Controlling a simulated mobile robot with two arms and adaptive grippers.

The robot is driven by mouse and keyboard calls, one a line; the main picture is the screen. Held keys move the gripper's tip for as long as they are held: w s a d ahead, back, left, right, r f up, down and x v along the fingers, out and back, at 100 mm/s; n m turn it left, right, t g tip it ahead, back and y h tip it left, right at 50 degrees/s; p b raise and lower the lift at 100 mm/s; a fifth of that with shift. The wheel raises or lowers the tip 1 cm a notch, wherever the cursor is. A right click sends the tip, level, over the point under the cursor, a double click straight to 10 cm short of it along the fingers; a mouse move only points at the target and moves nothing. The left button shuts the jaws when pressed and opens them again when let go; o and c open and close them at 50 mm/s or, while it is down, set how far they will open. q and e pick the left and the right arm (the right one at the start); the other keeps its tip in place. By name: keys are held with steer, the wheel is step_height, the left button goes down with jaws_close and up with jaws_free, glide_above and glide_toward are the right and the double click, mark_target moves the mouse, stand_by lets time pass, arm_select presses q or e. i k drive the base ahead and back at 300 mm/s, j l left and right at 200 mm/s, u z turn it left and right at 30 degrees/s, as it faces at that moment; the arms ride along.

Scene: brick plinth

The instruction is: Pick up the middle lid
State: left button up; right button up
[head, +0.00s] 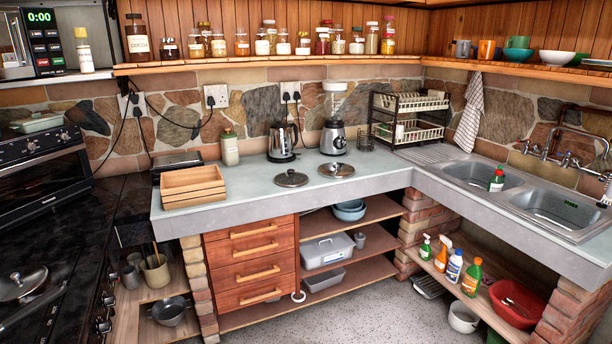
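Two round metal lids with knobs lie flat on the pale counter (250,205), side by side. The left one of them (291,179) is in front of the kettle. The right one (336,171) lies close to it, in front of the blender. A third lid (22,285) is on a pan on the black stove at the far left. Counted from left to right across the picture, the lid in front of the kettle is the middle one. Neither of my grippers is in view.
A wooden crate (193,187) stands left of the counter lids. The kettle (283,142), the blender (334,132) and a jar (229,148) stand behind. A dish rack (408,118) and sinks (553,207) are right. Counter in front of the lids is clear.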

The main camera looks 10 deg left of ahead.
mark_target(291, 178)
steer(key=i+l, duration=0.1)
steer(key=i, duration=0.35)
steer(key=i+l+u, duration=0.15)
steer(key=i, duration=0.35)
steer(key=i+l, duration=0.1)
steer(key=i, duration=0.35)
steer(key=u, duration=0.05)
